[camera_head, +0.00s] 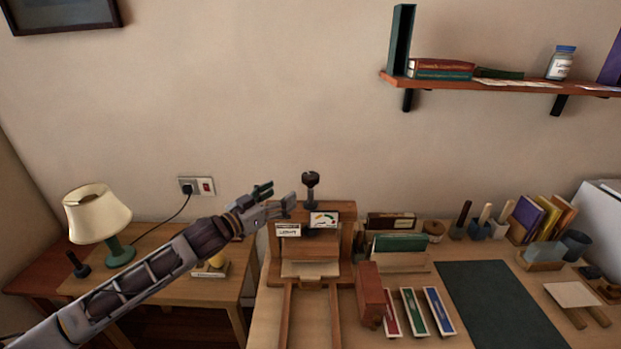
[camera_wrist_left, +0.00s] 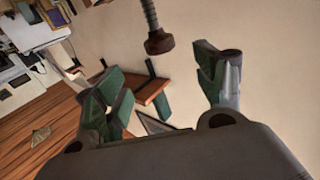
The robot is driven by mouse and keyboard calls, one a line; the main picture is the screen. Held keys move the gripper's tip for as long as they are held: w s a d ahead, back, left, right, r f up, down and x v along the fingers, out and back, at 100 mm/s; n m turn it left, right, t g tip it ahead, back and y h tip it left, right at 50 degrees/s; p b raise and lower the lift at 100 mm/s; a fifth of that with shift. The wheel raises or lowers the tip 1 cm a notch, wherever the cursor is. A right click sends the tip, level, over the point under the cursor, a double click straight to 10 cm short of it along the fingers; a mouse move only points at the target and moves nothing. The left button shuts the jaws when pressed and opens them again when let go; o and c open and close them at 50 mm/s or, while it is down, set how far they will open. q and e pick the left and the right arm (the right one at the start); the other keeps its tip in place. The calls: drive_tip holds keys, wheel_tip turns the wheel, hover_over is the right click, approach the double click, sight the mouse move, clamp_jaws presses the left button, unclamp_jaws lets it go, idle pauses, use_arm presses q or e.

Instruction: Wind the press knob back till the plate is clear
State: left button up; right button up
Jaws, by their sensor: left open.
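The wooden press (camera_head: 347,238) stands at the left part of the desk. Its dark press knob (camera_head: 310,179) sits upright on a screw above the frame. In the left wrist view the knob (camera_wrist_left: 160,42) and its threaded screw (camera_wrist_left: 150,13) show beyond the fingers, toward the top. My left gripper (camera_head: 278,196) is open and empty, just left of the knob and apart from it. Its two green-padded fingers also frame the left wrist view (camera_wrist_left: 165,85). A pale flat piece (camera_head: 310,269) lies low in the press; whether the plate touches it I cannot tell. My right gripper is out of view.
A gauge card (camera_head: 324,220) and a white label (camera_head: 288,230) are on the press front. A red block (camera_head: 371,294) and several coloured books stand to the right. A lamp (camera_head: 97,213) is at left. The dark green mat (camera_head: 497,302) is clear.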

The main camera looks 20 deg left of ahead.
sight(304, 180)
use_arm(q)
drive_tip(key=shift+w+d, duration=0.1)
drive_tip(key=shift+w, duration=0.15)
drive_tip(key=shift+p+x, duration=0.6)
drive_tip(key=shift+x, duration=2.9)
drive_tip(key=shift+p+x, duration=0.3)
drive_tip(key=shift+x, duration=2.85)
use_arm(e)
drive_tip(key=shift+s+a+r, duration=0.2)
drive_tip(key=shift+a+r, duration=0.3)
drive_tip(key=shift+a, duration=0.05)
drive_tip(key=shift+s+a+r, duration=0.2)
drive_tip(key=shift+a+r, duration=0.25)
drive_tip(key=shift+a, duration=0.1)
use_arm(q)
drive_tip(key=shift+c, duration=0.2)
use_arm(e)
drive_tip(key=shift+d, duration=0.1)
use_arm(q)
drive_tip(key=c, duration=0.9)
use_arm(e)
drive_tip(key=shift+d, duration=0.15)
